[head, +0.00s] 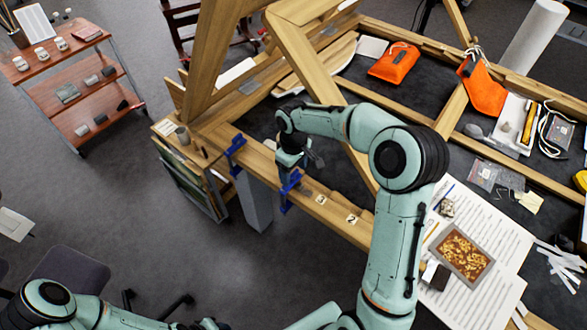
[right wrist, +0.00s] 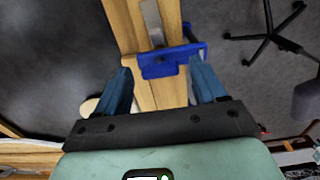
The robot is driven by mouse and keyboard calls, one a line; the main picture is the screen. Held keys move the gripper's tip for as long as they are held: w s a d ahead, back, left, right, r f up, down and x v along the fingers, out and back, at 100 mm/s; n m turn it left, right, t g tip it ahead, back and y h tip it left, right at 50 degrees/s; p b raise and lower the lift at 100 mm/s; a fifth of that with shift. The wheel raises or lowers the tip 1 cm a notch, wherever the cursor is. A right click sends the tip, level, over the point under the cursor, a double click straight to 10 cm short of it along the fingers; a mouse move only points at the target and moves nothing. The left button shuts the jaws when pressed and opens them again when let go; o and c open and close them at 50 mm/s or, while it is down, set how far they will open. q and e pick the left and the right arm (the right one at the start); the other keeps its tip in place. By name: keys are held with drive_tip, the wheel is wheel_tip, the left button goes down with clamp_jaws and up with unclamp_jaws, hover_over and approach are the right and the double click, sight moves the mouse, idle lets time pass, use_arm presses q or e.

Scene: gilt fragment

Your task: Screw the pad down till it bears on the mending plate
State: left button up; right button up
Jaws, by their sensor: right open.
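Two blue clamps grip the front wooden rail in the head view: one further left (head: 236,150) and one (head: 290,190) just below my right gripper (head: 292,163). In the right wrist view a blue clamp (right wrist: 165,63) crosses the rail, and a flat grey metal strip (right wrist: 152,22), probably the mending plate, lies along the wood beyond it. My right gripper (right wrist: 160,75) is open, its blue fingers apart on either side of the rail, with nothing visibly held. The clamp's pad and its contact with the plate are hidden. Only part of my left arm shows; its gripper is out of view.
The rail (head: 335,212) carries number tags. Slanting timbers (head: 300,50) rise close to my right arm. Orange pouches (head: 394,62), papers (head: 480,230) and small tools lie to the right.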

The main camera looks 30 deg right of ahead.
drive_tip(key=c, duration=1.1)
drive_tip(key=shift+o, duration=0.2)
drive_tip(key=shift+m, duration=0.3)
